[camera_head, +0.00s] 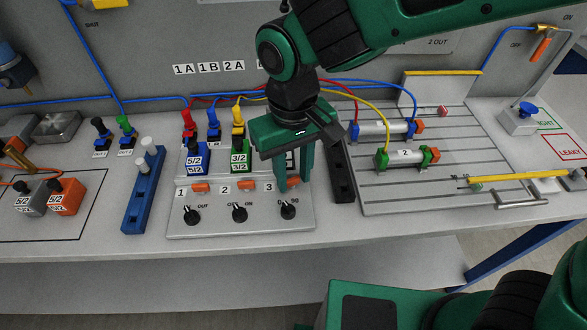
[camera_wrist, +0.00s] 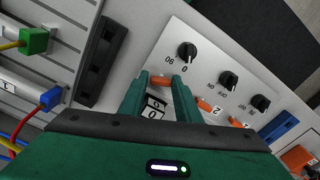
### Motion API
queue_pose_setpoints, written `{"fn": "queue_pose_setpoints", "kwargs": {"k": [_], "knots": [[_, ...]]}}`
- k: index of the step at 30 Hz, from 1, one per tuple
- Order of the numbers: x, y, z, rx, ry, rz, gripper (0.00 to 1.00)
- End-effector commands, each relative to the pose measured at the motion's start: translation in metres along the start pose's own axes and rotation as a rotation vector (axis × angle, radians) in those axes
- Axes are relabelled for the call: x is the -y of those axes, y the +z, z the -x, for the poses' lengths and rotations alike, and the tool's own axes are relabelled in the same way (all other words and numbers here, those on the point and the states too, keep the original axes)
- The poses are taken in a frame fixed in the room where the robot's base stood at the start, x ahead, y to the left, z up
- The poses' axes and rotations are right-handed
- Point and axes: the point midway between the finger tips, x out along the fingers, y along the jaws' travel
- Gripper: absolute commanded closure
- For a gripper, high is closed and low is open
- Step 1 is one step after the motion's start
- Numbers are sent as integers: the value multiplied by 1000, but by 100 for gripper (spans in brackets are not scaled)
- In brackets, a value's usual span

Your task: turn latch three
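Latch three (camera_head: 291,183) is a small orange bar beside the label 3, at the right end of a row on the grey panel. In the wrist view, latch three (camera_wrist: 162,81) lies across the gap between my fingertips. It sits at an angle to the other two latches. My gripper (camera_head: 293,180) points down over the panel. In the wrist view, my gripper (camera_wrist: 161,82) has one finger at each end of latch three and looks shut on it, though the contact is partly hidden. Latch one (camera_head: 201,187) and latch two (camera_head: 247,185) are to the left.
Black knobs, including the nearest one (camera_head: 288,211), stand in front of the latches. Valves and hoses, such as the green valve (camera_head: 240,158), stand behind. A black rail (camera_head: 342,172) is right of the panel, and a blue block (camera_head: 142,200) is left.

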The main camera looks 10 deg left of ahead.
Motion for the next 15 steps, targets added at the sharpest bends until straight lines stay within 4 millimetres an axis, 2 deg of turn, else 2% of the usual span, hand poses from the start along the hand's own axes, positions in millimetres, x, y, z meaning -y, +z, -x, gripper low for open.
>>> {"fn": "queue_pose_setpoints", "kwargs": {"k": [15], "knots": [[-2,-2,0,-3,0,-6,55]]}}
